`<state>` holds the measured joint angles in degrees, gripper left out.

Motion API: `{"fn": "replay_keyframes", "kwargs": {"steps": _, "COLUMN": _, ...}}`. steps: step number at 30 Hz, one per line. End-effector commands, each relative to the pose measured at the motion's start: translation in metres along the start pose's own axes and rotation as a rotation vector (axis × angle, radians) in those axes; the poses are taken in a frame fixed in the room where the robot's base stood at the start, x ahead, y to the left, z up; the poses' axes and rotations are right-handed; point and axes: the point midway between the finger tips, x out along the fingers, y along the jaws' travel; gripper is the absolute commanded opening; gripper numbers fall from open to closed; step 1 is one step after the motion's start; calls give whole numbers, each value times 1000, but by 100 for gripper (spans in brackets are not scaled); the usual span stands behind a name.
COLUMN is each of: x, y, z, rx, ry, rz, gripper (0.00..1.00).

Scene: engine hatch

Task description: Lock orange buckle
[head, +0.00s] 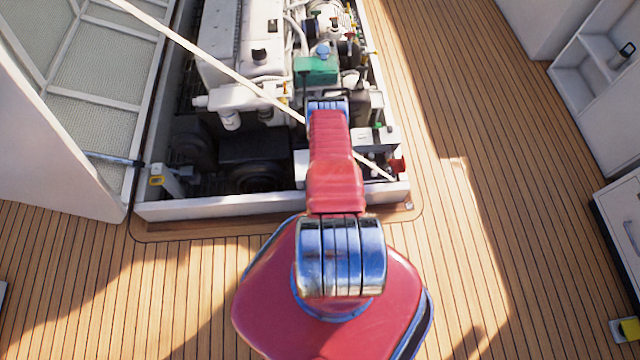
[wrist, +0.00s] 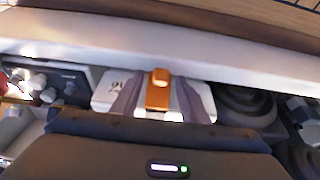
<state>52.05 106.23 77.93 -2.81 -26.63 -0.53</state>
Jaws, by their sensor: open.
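The orange buckle (wrist: 158,92) shows in the middle of the wrist view, upright against a white box (wrist: 108,92) near the pale rim of the engine bay. My gripper (wrist: 157,98) is open, with one dark finger on each side of the buckle. I cannot tell whether either finger touches it, or whether the buckle is latched. In the head view my red arm reaches over the front of the engine bay and hides the gripper and the buckle.
The white front rim (head: 250,208) of the engine bay crosses below the engine (head: 255,65). The raised hatch (head: 90,100) stands at left, with a pale rope or rod (head: 220,70) crossing the bay. Wooden deck (head: 450,110) at right is clear.

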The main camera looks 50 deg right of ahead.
Motion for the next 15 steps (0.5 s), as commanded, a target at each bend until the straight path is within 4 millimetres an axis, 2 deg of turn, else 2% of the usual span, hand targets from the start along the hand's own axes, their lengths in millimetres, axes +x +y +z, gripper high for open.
{"fn": "replay_keyframes", "kwargs": {"steps": 1, "x": 0, "y": 0, "z": 0, "rx": 0, "ry": 0, "rz": 0, "gripper": 39}}
{"fn": "replay_keyframes", "kwargs": {"steps": 15, "x": 0, "y": 0, "z": 0, "rx": 1, "ry": 0, "rz": 0, "gripper": 9}}
